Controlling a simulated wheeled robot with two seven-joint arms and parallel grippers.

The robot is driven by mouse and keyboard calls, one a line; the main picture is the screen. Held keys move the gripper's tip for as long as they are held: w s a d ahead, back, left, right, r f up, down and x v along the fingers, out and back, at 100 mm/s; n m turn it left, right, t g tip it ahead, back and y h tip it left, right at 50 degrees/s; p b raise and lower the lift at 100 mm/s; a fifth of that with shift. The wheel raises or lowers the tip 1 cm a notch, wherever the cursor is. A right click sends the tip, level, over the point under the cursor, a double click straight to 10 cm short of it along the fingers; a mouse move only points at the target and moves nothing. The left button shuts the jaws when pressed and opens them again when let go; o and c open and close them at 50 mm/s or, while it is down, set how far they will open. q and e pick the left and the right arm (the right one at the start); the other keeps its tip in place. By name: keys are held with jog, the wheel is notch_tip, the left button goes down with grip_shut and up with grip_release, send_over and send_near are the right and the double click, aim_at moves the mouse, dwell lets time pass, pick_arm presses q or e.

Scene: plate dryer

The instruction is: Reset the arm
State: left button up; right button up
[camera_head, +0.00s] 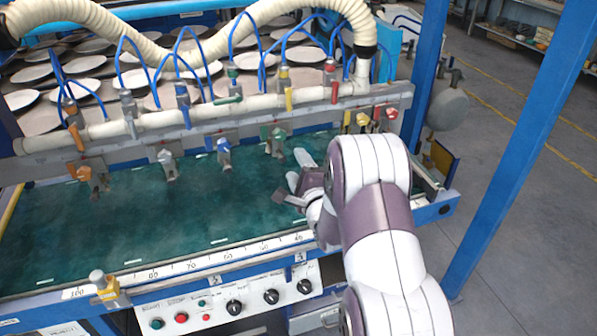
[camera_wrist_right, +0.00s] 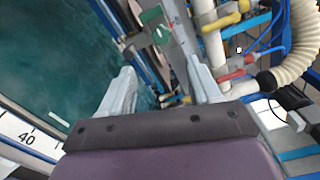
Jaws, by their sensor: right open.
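My right gripper (camera_head: 293,172) is over the right part of the green conveyor belt (camera_head: 150,222), in front of the row of valves. My forearm hides part of it in the head view. In the right wrist view its two fingers (camera_wrist_right: 160,85) are spread wide apart with nothing between them. The belt and its scale strip (camera_wrist_right: 30,135) lie to the left in that view. My left gripper is not in view.
A rail of coloured valves with a white pipe (camera_head: 200,117) and blue hoses runs above the belt. Plates (camera_head: 85,90) lie behind it. A control panel (camera_head: 230,300) is at the front.

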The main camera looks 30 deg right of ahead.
jog(key=shift+s, duration=0.25)
dwell(0.3)
